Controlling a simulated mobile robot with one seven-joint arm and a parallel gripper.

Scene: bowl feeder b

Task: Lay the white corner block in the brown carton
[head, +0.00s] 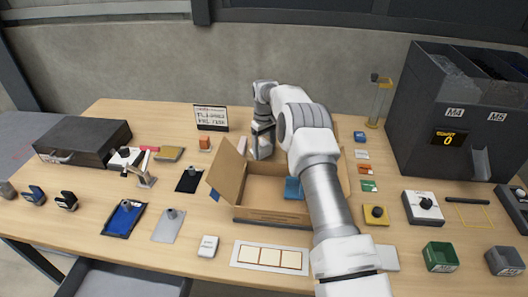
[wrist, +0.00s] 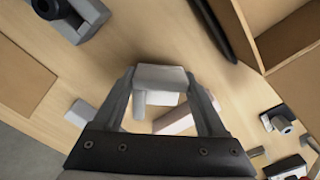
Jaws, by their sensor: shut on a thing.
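My gripper (wrist: 160,85) is shut on the white corner block (wrist: 160,76), an L-shaped piece with a short leg pointing down on the left in the wrist view. In the head view my gripper (head: 262,150) is at the back of the open brown carton (head: 270,217), near its rear left edge. The held block cannot be made out clearly there. The carton has its flaps spread, and a blue item (head: 293,188) is in it. My arm covers the carton's right part.
A pale pinkish piece (wrist: 173,121) and a small white block (wrist: 79,112) show beyond my gripper in the wrist view. A sign (head: 211,117) and an orange block (head: 204,143) stand left of my gripper. A large dark machine (head: 455,110) stands at right.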

